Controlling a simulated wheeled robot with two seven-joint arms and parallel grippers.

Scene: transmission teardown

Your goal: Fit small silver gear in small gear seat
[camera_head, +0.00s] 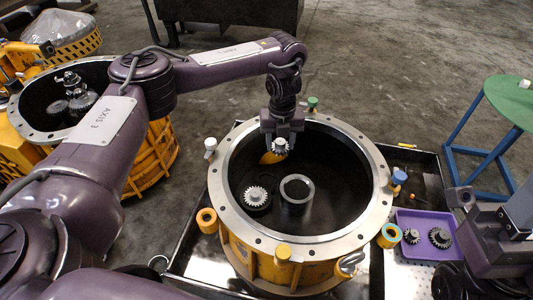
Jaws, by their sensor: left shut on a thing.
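My left gripper (281,130) points down inside the rim of the large round housing (228,226), near its far side. It is shut on a small silver gear (280,146), held above the housing floor. Below it is an orange piece (270,158), partly covered by the gear and fingers. On the housing floor a silver gear on a dark base (256,196) sits at left, and an upright hollow grey cylinder (297,204) stands at centre. I cannot tell which part is the small gear seat. Part of my right arm shows at lower right; its fingertips are not clear.
A purple tray (425,219) with two dark gears stands right of the housing. Coloured caps and rings surround the rim. A second yellow housing (150,160) with gears stands at left. A green-topped stool (510,100) is at far right.

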